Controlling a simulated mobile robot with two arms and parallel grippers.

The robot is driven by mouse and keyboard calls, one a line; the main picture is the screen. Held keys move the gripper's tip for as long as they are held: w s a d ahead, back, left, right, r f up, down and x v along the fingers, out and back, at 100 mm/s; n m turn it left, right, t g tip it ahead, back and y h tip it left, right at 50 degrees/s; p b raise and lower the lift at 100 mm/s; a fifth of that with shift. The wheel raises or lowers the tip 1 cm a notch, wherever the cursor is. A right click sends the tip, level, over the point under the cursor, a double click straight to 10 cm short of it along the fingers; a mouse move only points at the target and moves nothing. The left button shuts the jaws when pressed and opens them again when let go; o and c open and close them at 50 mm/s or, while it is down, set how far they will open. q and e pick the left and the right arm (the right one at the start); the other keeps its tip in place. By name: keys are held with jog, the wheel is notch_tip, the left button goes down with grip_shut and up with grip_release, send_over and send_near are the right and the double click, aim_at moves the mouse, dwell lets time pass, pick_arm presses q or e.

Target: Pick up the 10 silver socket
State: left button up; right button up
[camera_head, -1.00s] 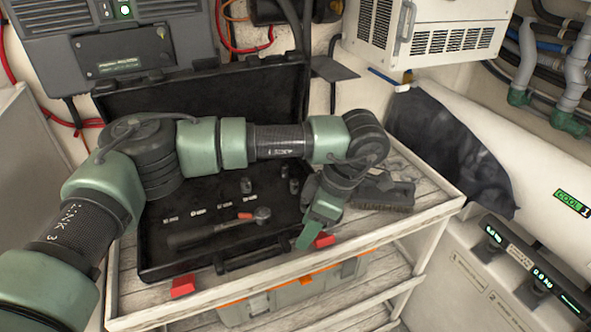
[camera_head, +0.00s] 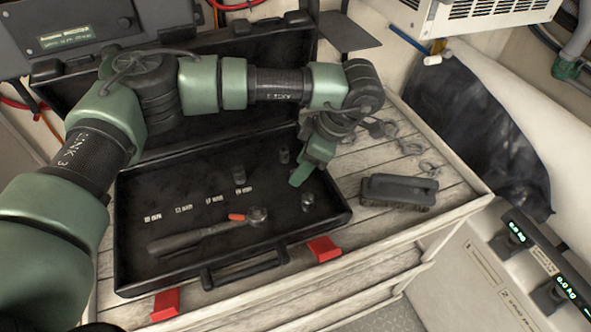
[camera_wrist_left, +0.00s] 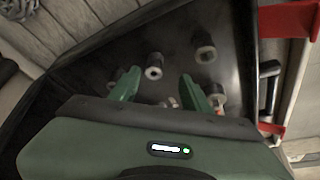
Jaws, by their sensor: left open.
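Several small silver sockets stand in the open black tool case: one at left (camera_head: 240,176), one at the back (camera_head: 284,156), and one at front right (camera_head: 307,201). White size labels are printed on the case floor, too small to read, so I cannot tell which socket is the 10. My left gripper (camera_head: 298,178) is over the right part of the case, between the back and front-right sockets. In the left wrist view its fingers (camera_wrist_left: 160,88) are apart and empty, with one socket (camera_wrist_left: 154,66) just beyond the gap and another (camera_wrist_left: 204,46) farther off. My right gripper is not in view.
A ratchet wrench (camera_head: 215,230) with a red part lies in the case. The case (camera_head: 130,245) sits on a plank bench with red latches (camera_head: 323,249) in front. A dark brush (camera_head: 398,191) and metal shackles (camera_head: 412,147) lie to the right.

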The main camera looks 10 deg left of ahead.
pick_arm(q)
jog(key=f, duration=0.1)
jog(key=w+a+f+p, duration=0.1)
jog(key=shift+a+f, duration=0.1)
jog(key=shift+f, duration=0.2)
jog(key=shift+a+f, duration=0.25)
jog(key=shift+f, duration=0.45)
grip_shut()
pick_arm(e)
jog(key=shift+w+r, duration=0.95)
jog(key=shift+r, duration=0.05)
pick_arm(q)
jog(key=shift+r, duration=0.1)
